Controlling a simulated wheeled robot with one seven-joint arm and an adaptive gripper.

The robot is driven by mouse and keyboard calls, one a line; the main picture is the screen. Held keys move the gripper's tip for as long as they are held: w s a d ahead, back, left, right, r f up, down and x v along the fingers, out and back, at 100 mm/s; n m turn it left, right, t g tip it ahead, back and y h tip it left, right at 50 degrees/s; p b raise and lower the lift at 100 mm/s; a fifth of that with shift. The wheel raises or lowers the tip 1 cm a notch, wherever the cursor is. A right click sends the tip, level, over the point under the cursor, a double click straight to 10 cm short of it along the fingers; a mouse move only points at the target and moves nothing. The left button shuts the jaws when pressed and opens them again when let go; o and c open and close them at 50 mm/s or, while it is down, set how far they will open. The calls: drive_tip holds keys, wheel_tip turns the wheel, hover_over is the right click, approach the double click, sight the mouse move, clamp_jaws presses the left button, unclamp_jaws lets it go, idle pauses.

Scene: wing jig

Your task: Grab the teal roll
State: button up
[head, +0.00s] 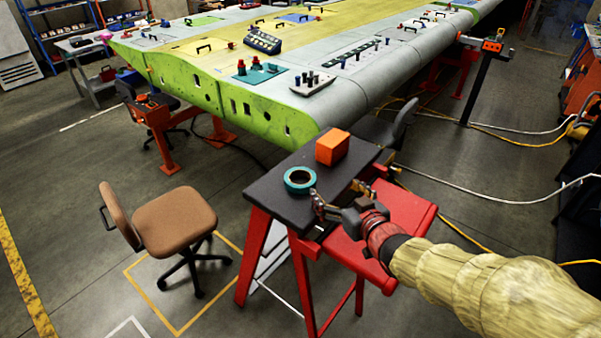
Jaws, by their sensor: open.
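The teal roll (300,180) lies flat on the dark top of the small red-legged stand (262,197), near its front left part. It looks like a ring with an open middle.
An orange block (332,147) sits behind the roll on the same top. A red step (405,215) lies lower right, under my arm. A brown chair (174,221) stands left. The large green-edged wing (215,92) fills the back.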

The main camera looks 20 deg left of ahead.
sight(309, 187)
drive_tip(key=a+y, duration=0.1)
drive_tip(key=a, duration=0.2)
drive_tip(key=s+a+n+y, duration=0.1)
drive_tip(key=a, duration=0.1)
drive_tip(key=shift+s+a+f+g+y+p, duration=0.1)
drive_tip(key=shift+a+f+g+y+p, duration=0.1)
drive_tip(key=shift+f+g+y+p, duration=0.15)
drive_tip(key=x, duration=0.2)
drive_tip(key=shift+a, duration=0.2)
drive_tip(key=shift+r+b+x, duration=0.15)
drive_tip(key=shift+b+x, duration=0.15)
drive_tip(key=shift+x, duration=0.95)
drive_tip(key=shift+r+b+x, duration=0.15)
drive_tip(key=shift+b+x, duration=0.15)
drive_tip(key=shift+x, duration=0.9)
drive_tip(key=shift+f, duration=0.1)
drive_tip(key=shift+c, duration=0.8)
